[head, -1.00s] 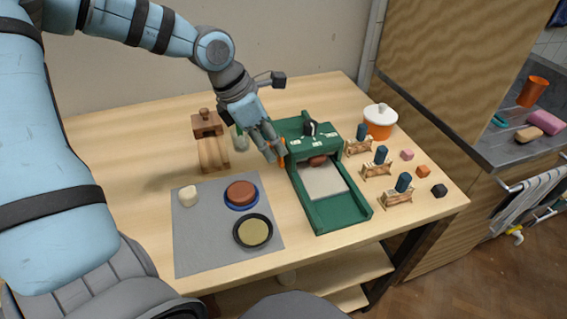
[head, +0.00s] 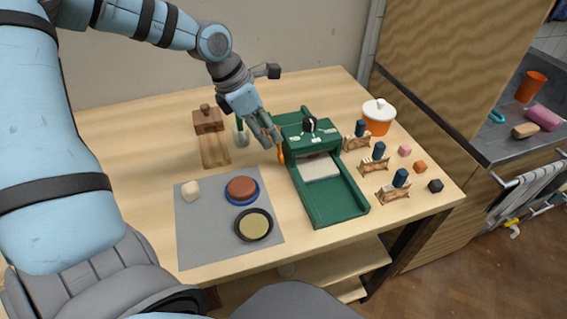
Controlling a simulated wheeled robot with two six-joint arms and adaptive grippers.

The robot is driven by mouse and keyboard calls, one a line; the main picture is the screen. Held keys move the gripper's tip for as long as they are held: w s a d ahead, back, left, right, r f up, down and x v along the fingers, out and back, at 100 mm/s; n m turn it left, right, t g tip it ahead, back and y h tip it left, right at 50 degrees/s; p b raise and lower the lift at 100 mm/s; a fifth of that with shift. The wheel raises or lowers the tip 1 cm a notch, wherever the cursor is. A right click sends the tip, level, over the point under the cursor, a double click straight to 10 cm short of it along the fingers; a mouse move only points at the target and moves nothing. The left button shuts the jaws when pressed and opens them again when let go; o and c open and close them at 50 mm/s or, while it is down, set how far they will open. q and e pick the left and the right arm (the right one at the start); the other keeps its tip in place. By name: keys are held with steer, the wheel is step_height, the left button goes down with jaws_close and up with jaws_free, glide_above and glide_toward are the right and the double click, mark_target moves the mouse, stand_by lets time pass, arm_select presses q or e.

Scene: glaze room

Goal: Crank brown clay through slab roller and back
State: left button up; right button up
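The green slab roller (head: 345,206) stands on the table, right of centre. A pale board (head: 319,168) lies on its bed, its far end under the roller housing. The brown clay (head: 315,155) shows only as a thin strip at the housing's opening; the rest is hidden. The orange crank (head: 281,154) is on the roller's left side. My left gripper (head: 271,137) is at this crank, its fingers close together and seemingly closed on the handle, which they partly hide. My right gripper is out of view.
Left of the roller, a grey mat (head: 200,240) holds a red-brown disc on a blue plate (head: 230,200), a dark dish (head: 253,226) and a whitish lump (head: 191,190). Wooden stands (head: 375,165) and small coloured cubes are on the right. An orange pot (head: 378,126) stands behind.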

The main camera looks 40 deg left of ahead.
arm_select(q)
steer(key=shift+a, duration=0.1)
steer(key=shift+w+a+f, duration=0.3)
steer(key=shift+w+a, duration=0.1)
steer(key=shift+a, duration=0.15)
steer(key=shift+w+a+f, duration=0.3)
steer(key=shift+w+a, duration=0.1)
steer(key=shift+a, duration=0.15)
